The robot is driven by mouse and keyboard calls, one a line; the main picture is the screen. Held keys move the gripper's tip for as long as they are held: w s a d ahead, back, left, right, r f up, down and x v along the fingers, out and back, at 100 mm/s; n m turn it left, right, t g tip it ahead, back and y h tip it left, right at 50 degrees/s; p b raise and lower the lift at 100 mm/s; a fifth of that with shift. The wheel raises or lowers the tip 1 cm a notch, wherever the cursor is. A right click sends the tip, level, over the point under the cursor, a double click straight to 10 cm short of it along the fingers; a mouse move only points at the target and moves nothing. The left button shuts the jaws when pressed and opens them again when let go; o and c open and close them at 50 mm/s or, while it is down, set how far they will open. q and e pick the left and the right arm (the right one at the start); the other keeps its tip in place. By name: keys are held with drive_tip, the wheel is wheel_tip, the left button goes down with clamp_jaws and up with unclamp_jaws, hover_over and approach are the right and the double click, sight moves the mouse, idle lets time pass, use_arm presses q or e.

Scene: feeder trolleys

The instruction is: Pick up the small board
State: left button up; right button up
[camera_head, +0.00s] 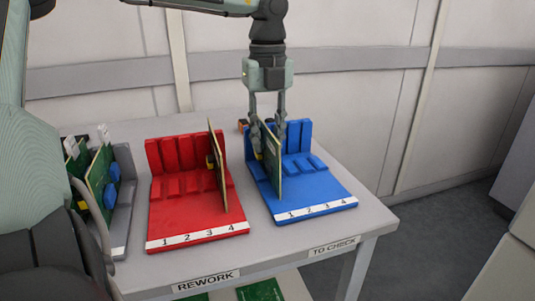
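My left gripper (268,148) points straight down over the blue rack (318,188). Its two fingers are spread apart, one on each side of the upper part of a thin board (273,172). This board stands upright in the blue rack, near slot 1. A gap shows between the fingers, and I cannot make out contact with the board. Another thin board (219,180) stands upright in the red rack (185,215) near slot 4. I cannot tell from size alone which one is the small board. My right gripper is not in view.
A grey rack (122,215) at the left of the table holds green boards (98,180), partly hidden by my arm. The table (340,240) has labels REWORK and TO CHECK on its front edge. Green boards (260,292) lie on a lower shelf. A wall stands behind.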

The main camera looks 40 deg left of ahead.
use_arm(q)
drive_tip(key=shift+c, duration=0.4)
clamp_jaws()
drive_tip(key=shift+r, duration=0.1)
